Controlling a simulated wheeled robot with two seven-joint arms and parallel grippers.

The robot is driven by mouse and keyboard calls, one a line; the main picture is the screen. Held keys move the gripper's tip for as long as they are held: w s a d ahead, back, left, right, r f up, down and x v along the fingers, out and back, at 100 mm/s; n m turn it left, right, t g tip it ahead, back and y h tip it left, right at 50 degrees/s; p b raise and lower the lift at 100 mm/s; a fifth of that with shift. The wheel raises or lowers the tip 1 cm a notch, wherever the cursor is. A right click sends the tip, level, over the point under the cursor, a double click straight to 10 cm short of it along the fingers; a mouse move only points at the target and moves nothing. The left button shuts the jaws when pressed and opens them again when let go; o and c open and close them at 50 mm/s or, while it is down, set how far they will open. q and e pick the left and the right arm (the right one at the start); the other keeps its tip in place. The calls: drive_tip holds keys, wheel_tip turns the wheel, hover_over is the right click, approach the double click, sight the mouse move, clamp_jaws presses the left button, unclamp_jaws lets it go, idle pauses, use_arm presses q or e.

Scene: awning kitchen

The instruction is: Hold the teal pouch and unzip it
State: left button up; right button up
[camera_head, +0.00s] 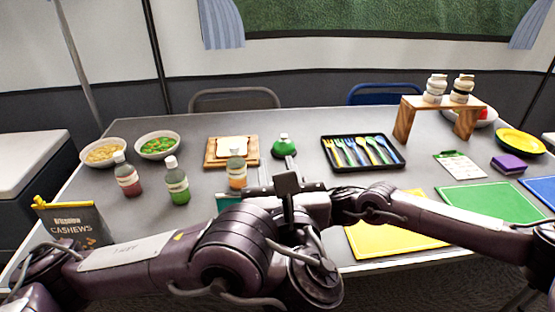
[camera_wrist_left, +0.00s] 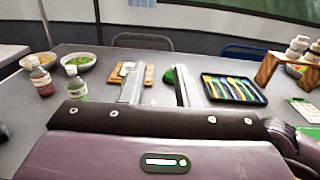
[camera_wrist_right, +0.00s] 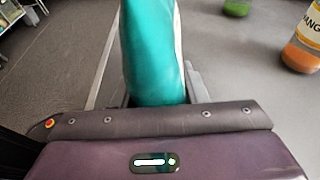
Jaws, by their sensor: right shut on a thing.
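The teal pouch (camera_head: 228,200) shows only in part in the head view, in front of the orange-labelled bottle, with my arms covering much of it. In the right wrist view the teal pouch (camera_wrist_right: 152,45) stands out between the fingers of my right gripper (camera_wrist_right: 152,88), which is shut on it. A pale strip runs along its right edge there; I cannot tell whether it is the zip or whether it is open. My left gripper (camera_head: 277,172) is over the middle of the table beside the pouch. In the left wrist view its fingers (camera_wrist_left: 158,85) are apart with nothing between them.
A cutlery tray (camera_head: 362,152) lies right of centre. A cashew bag (camera_head: 75,225) stands at the left front. Yellow (camera_head: 390,235) and green mats lie at right.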

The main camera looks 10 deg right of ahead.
use_arm(q)
wheel_tip(320, 180, up, 2)
drive_tip(key=shift+r, duration=0.2)
use_arm(e)
drive_tip(key=o, duration=1)
